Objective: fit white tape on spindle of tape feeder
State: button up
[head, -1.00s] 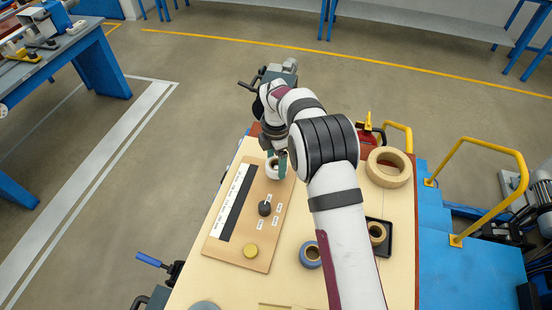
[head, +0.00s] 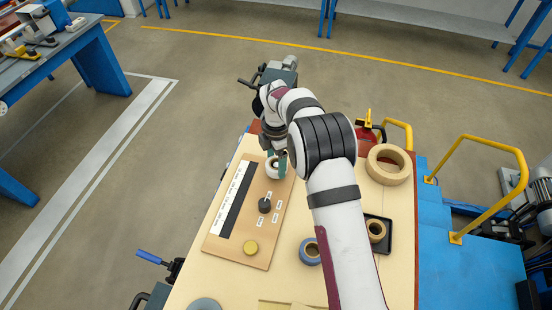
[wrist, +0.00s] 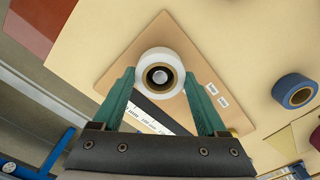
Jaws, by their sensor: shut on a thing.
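My gripper (wrist: 160,76) is shut on the roll, with one green finger on each side. A round grey end, which looks like the spindle (wrist: 160,74), shows inside the core, so the roll appears to be around it. I cannot tell whether the roll touches the board.

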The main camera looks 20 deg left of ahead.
jog(key=shift+f, duration=0.95)
jog(key=o, duration=1.3)
notch_tip(320, 180, up, 16)
jog(key=shift+f, duration=0.1)
